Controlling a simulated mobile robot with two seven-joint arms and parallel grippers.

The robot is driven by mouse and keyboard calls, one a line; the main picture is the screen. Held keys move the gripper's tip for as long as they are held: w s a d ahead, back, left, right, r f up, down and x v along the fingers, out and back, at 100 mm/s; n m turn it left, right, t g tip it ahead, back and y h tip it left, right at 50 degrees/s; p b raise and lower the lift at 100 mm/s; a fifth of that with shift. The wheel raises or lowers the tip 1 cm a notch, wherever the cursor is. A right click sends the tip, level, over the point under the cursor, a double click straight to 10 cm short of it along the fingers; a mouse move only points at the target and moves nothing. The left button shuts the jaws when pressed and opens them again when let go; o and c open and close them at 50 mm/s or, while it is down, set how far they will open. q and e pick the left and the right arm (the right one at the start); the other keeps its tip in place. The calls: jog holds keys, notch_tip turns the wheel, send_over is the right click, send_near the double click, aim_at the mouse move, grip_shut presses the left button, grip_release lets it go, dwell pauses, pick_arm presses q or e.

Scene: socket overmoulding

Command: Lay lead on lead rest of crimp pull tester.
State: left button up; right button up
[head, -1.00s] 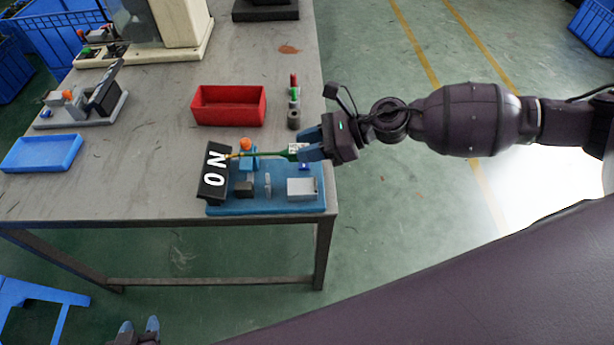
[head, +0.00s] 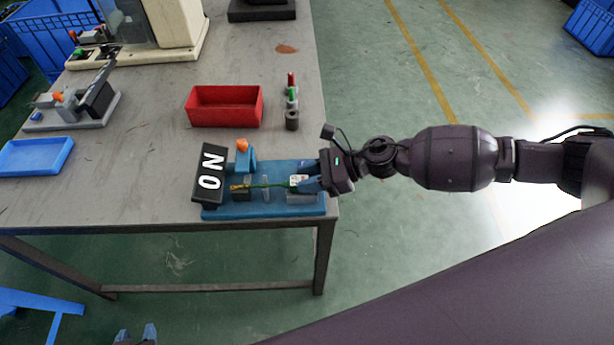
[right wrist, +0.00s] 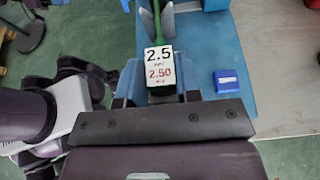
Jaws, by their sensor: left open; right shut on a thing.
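The lead (head: 258,186) is a green wire with a brass-coloured tip at its left end and a white tag (right wrist: 159,66) reading 2.5 and 2.50. My right gripper (head: 308,184) is shut on its tag end. The lead lies level over the blue crimp pull tester (head: 222,212), its tip near the dark block (head: 240,195). A thin pale upright (head: 267,194) stands at mid-lead; I cannot tell whether they touch. A grey block (head: 300,199) is partly hidden under my right gripper. My left gripper (head: 136,335) is open and empty at the bottom edge, off the table.
The tester carries a black panel (head: 209,175) with white letters and an orange knob (head: 242,145). A blue tray (head: 36,156) lies far left. The table between is clear.

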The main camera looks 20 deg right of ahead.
jog(key=shift+f, duration=0.2)
jog(key=o, duration=1)
jog(key=shift+r, duration=0.1)
jog(key=shift+r, duration=0.15)
jog(key=v, duration=1.2)
jog(key=s+a+f+m+t+h, duration=0.15)
jog(key=m+t, duration=0.35)
jog(key=m, duration=0.7)
jog(key=s+a+f+m+t+h, duration=0.1)
jog(key=a+f+m+t, duration=0.3)
jog(key=m, duration=0.8)
jog(key=s+d+f+m+h, duration=0.4)
jog(key=s+f+m+h, duration=0.1)
jog(key=m, duration=0.8)
jog(key=s+d+f+m+g+h, duration=0.1)
jog(key=s+d+f+m+h, duration=0.2)
jog(key=s+f+m+h, duration=0.2)
jog(key=s+m, duration=0.3)
jog(key=m, duration=0.4)
jog(key=shift+d+f+m+g, duration=0.3)
jog(key=shift+d+m, duration=0.1)
